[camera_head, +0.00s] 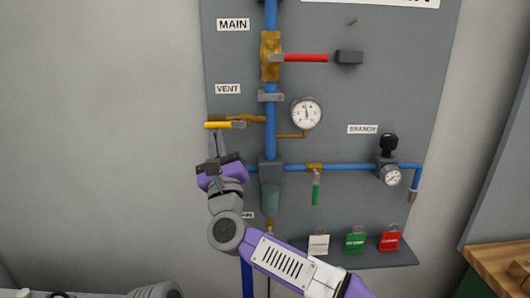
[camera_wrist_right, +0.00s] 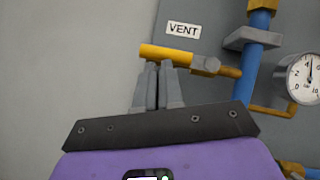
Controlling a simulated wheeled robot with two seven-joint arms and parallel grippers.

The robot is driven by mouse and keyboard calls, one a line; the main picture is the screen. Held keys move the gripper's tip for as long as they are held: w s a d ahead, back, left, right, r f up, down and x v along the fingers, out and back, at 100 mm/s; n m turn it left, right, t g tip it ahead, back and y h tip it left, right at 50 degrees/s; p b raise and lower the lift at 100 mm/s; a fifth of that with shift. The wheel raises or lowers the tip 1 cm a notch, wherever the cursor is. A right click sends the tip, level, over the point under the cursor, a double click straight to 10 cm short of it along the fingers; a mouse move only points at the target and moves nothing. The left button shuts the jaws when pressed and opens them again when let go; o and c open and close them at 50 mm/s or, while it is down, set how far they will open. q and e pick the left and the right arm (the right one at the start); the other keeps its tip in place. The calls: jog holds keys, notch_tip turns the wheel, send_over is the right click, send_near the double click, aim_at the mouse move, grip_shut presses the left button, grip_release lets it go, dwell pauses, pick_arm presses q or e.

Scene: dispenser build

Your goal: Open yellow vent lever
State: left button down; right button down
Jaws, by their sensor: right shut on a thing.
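The yellow vent lever (camera_head: 224,125) lies about level below the VENT label and points left from its small brass valve. In the right wrist view the lever (camera_wrist_right: 168,54) runs across the top of my fingers. My left gripper is not in view.
The blue vertical pipe (camera_head: 270,135) and a pressure gauge (camera_head: 307,113) stand right of the lever. A red lever (camera_head: 305,58) is above, and a green lever (camera_head: 316,190) is lower right. A shelf holds white, green and red tags (camera_head: 389,241). The wall at left is clear.

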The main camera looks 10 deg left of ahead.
jog(key=shift+s+a, duration=0.1)
dwell(0.4)
jog(key=s+d+f+b, duration=0.2)
jog(key=s+f+b, duration=0.2)
jog(key=s+f, duration=0.4)
jog(key=shift+s+f, duration=0.35)
jog(key=shift+f, duration=0.4)
